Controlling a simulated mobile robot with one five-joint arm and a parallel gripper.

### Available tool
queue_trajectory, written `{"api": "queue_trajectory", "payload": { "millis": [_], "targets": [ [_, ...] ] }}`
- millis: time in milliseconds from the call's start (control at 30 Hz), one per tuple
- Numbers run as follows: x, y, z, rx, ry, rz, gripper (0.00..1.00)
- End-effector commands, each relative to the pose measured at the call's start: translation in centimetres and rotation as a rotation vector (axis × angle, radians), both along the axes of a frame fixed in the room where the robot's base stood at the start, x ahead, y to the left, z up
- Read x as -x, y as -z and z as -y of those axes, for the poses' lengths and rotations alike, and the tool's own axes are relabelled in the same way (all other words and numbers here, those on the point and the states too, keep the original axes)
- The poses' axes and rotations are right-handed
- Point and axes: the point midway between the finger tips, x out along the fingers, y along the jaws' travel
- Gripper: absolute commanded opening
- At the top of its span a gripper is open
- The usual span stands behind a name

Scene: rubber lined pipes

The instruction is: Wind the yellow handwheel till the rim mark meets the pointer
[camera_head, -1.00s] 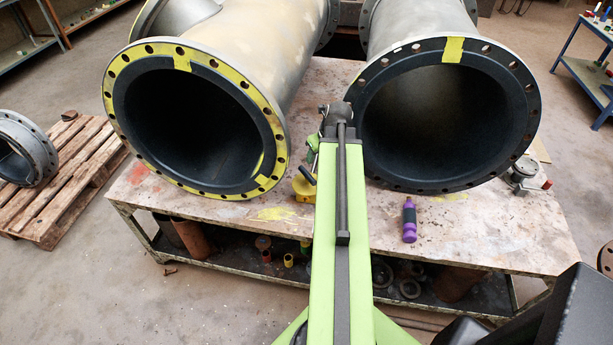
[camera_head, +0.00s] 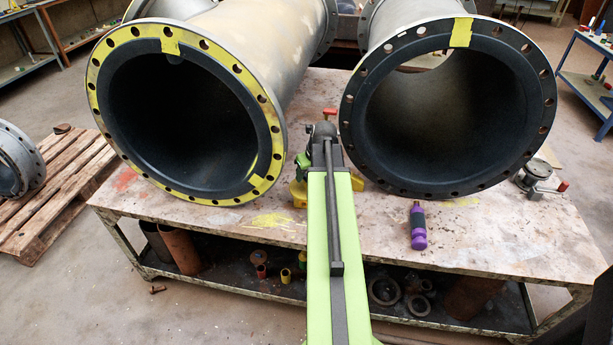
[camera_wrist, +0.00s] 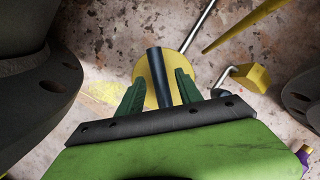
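A yellow round disc (camera_wrist: 147,92), which looks like the handwheel, lies under my gripper in the wrist view. A dark cylindrical post or handle (camera_wrist: 155,62) stands out from it. My gripper (camera_wrist: 160,76) is open, its green fingers on either side of the dark post with gaps showing. I cannot tell how deep the fingers reach around it. A yellow block with a bent metal rod (camera_wrist: 254,77) sits to the right; I cannot tell if it is the pointer. In the head view yellow parts (camera_head: 299,193) show beside my arm, which hides the rest. No rim mark is discernible.
Two large rubber-lined pipes (camera_head: 92,85) (camera_head: 349,150) flank my arm on the worktable (camera_head: 480,235). A purple bottle (camera_head: 418,228) and a metal fitting with a red end (camera_head: 535,178) stand to the right. A pallet (camera_head: 60,190) lies on the left floor.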

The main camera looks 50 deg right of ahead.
Motion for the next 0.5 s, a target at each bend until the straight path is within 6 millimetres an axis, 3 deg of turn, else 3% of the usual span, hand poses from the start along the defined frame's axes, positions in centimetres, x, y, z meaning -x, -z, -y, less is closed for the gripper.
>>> {"api": "queue_trajectory", "payload": {
  "millis": [33,300,500],
  "targets": [
    [-0.01,-0.01,-0.02,0.000,0.000,0.000,0.34],
    [-0.02,0.00,-0.05,0.000,-0.001,0.000,0.00],
    [-0.04,0.00,-0.06,0.000,-0.002,0.000,0.00]
  ]
}}
